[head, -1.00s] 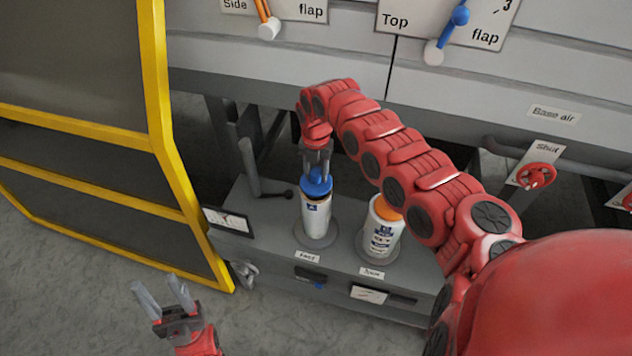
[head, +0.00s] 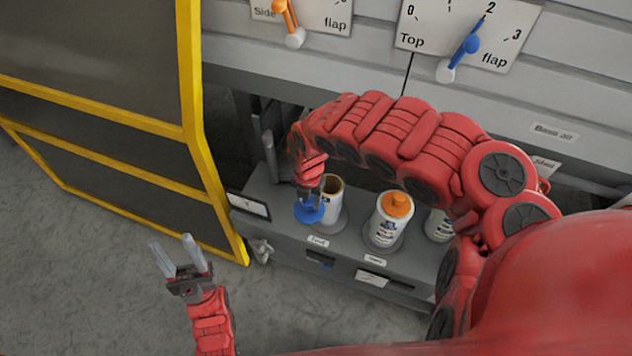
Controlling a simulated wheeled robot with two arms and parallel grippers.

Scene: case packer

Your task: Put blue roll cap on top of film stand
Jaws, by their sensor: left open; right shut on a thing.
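The blue roll cap (head: 309,214) is in my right gripper (head: 309,200), which is shut on it. The cap is held just left of and in front of a white canister (head: 329,207), overlapping it in the picture. The canister's top is uncovered and shows a brown inside. It stands at the left end of a grey bench (head: 277,220). I cannot tell for sure which thing is the film stand; a grey upright post (head: 269,156) stands behind and left of the cap. My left gripper (head: 173,243) is open and empty, above the floor at lower left.
A white canister with an orange cap (head: 390,218) stands to the right, with another partly hidden canister (head: 438,226) beyond it. A yellow-framed guard (head: 192,130) is on the left. Machine panels with flap levers (head: 462,52) are above. Open floor lies at lower left.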

